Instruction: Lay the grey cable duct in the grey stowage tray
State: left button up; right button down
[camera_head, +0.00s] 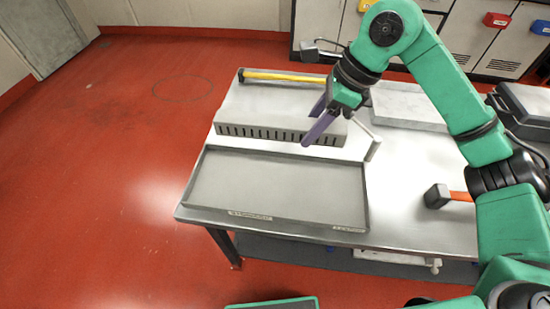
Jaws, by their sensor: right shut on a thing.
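The grey cable duct (260,121) is a long grey block with a row of dark slots along its front side, at the back of the metal table, behind the tray. The grey stowage tray (215,202) is shallow and rectangular, with a low rim and small labels on its front edge. It is empty. My right gripper (319,121) reaches in from the right, its purple fingers shut on the duct near its right end. I cannot tell whether the duct touches the table. My left gripper is not in view.
A hammer with a yellow handle (285,76) lies behind the duct. Another hammer (437,196) with an orange handle lies at the right. A pale grey block (408,108) and a dark case (522,103) stand at the back right.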

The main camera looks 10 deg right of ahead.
jog(key=shift+w+f, duration=0.4)
jog(key=shift+f, duration=0.05)
jog(key=p, duration=0.2)
send_over(296, 189)
jog(key=s+d, duration=0.1)
jog(key=d, duration=0.1)
notch_tip(296, 189, down, 9)
jog(key=f, duration=0.9)
jog(key=shift+w+a+p, duration=0.3)
jog(key=shift+p, duration=0.1)
jog(key=shift+f, duration=0.25)
jog(key=shift+w, duration=0.15)
jog(key=shift+f, duration=0.15)
jog(key=shift+c, duration=1.9)
grip_release()
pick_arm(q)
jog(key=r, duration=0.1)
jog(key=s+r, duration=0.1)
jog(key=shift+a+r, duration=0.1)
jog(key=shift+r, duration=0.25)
pick_arm(e)
jog(key=shift+o, duration=0.3)
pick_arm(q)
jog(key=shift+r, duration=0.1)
